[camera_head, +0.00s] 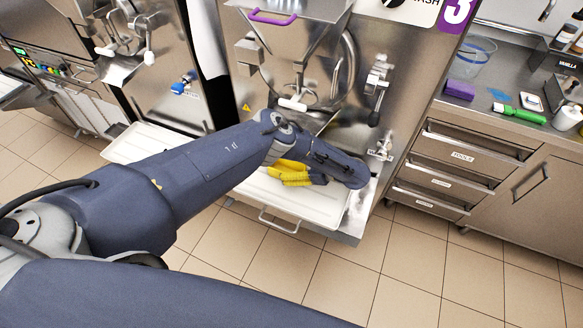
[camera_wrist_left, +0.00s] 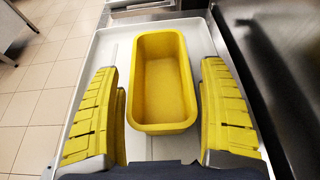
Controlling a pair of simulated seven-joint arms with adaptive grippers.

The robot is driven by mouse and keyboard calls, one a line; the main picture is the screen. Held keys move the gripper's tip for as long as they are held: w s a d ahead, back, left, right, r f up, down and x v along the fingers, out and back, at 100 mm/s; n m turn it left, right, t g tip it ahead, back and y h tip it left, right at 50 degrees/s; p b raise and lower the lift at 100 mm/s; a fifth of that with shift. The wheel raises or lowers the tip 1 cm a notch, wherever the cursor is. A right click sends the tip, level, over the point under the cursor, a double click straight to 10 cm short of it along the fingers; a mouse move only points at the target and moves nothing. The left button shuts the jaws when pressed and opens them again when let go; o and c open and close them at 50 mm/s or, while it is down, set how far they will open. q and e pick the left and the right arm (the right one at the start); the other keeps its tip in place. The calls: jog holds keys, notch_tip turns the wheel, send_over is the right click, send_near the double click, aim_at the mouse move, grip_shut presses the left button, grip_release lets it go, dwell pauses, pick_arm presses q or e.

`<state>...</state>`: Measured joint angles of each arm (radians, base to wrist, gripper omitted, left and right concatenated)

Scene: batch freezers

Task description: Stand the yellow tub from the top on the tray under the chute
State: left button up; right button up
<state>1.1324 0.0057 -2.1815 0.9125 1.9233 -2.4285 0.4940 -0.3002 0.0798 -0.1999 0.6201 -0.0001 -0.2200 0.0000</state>
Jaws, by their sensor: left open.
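The yellow tub (camera_wrist_left: 165,90) is a long open box, empty and upright on the white tray (camera_wrist_left: 97,55) in the left wrist view. In the head view the tray (camera_head: 325,210) juts from the machine below its chute. My left gripper (camera_wrist_left: 160,66) is open, with one ribbed yellow finger on each side of the tub's near end. My right gripper is not seen.
The steel machine front (camera_head: 330,120) stands close behind the tray, with a chute lever (camera_head: 292,104) above my wrist. A second machine with a white tray (camera_head: 150,142) is at left. A drawer counter (camera_head: 450,165) is at right. The tiled floor in front is clear.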

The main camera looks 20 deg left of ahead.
pick_arm(q)
jog(key=v, duration=1.2)
jog(key=shift+d, duration=0.1)
